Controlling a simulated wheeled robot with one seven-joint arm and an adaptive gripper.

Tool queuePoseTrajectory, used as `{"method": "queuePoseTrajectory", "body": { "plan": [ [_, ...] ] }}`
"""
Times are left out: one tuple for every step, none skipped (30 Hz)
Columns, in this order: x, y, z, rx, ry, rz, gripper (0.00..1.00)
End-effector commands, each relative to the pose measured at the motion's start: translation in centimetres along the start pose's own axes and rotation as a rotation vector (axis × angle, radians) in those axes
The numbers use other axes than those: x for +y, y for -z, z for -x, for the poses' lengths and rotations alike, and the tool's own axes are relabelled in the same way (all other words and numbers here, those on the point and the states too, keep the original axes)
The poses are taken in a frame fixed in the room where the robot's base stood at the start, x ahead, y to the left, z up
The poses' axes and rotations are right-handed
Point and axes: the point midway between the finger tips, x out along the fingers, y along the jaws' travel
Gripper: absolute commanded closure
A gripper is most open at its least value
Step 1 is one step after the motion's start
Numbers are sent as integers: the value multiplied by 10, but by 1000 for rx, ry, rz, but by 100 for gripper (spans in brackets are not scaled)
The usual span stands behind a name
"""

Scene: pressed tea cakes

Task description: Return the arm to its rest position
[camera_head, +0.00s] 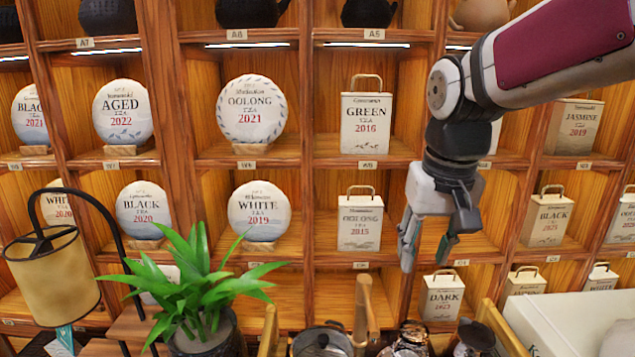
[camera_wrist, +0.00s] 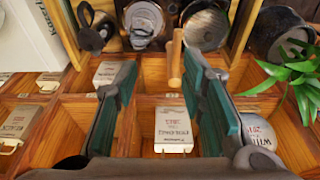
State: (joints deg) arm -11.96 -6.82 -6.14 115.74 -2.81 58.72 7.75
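My gripper (camera_head: 427,240) hangs at the end of my arm in front of the tea shelf (camera_head: 306,200), pointing downward. In the wrist view my gripper (camera_wrist: 165,105) shows two green-padded fingers standing wide apart. Nothing is held between them. A tea packet (camera_wrist: 173,128) and a wooden handle (camera_wrist: 176,60) show in the gap behind the fingers, apart from them. In the head view my arm comes in from the upper right and covers part of the shelf's right side.
Round tea cakes, such as the Oolong 2021 cake (camera_head: 251,109), and boxes, such as the Green 2016 box (camera_head: 366,123), fill the shelf. A potted plant (camera_head: 190,290), a lamp (camera_head: 52,275), teaware (camera_head: 322,342) and a white box (camera_head: 560,318) stand in front.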

Motion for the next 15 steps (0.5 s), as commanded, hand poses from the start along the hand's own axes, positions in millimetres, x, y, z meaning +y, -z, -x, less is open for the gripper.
{"method": "queuePoseTrajectory", "body": {
  "plan": [
    [5,-16,10,28,10,-3,63],
    [8,-25,14,42,14,-3,63],
    [11,-36,20,64,19,-2,63],
    [14,-46,23,78,22,-2,63],
    [16,-55,26,92,24,-1,63],
    [18,-67,29,113,27,1,63],
    [20,-76,31,129,28,1,63],
    [21,-85,32,144,29,1,63],
    [23,-97,34,163,29,2,63],
    [24,-105,34,177,28,4,63],
    [25,-112,35,191,27,5,63],
    [27,-122,34,209,25,4,63],
    [27,-129,34,219,23,6,63],
    [28,-135,33,229,21,7,63],
    [29,-141,32,242,18,8,63]
  ]
}}
